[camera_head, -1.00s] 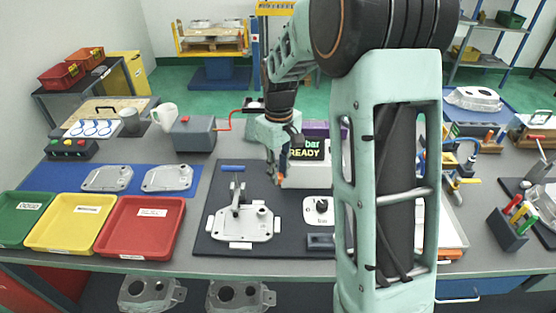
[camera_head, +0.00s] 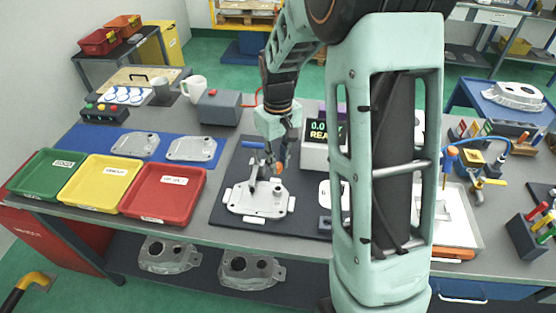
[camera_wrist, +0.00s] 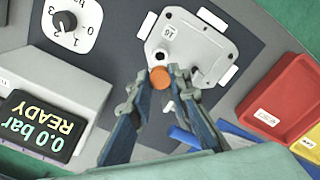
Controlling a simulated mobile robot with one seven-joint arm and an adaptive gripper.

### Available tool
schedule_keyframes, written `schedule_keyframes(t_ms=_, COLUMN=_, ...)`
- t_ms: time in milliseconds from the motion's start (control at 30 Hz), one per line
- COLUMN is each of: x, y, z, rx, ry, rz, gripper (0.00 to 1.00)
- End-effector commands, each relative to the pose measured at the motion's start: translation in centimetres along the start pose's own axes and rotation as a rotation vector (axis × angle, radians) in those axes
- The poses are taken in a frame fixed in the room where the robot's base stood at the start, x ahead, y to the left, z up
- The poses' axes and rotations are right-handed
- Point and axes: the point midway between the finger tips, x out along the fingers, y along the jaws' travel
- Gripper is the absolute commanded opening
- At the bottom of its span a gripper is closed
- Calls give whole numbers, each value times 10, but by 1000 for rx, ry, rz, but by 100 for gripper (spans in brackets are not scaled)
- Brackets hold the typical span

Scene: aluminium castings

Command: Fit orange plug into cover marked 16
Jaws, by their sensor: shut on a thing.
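My gripper (camera_wrist: 160,82) points down with its fingers closed on the small round orange plug (camera_wrist: 158,77). In the head view my gripper (camera_head: 277,165) is over the back of the cover (camera_head: 270,205), which lies on the dark mat between white blocks. My fingers partly hide the cover's back edge.
A clamp-like upright (camera_head: 253,178) stands at the cover's left. A display box (camera_head: 318,152) reading 0.0 bar READY stands to the right behind. A dial plate (camera_wrist: 72,25) lies beside the cover. Red (camera_head: 165,208), yellow and green trays are to the left.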

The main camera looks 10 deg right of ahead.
Motion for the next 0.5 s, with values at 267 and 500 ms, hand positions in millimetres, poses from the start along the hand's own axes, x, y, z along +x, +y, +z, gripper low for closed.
schedule_keyframes(t_ms=267, x=17, y=0, z=0, rx=0, ry=-1, rz=0, gripper=10)
schedule_keyframes(t_ms=500, x=40, y=0, z=0, rx=-1, ry=-2, rz=-1, gripper=10)
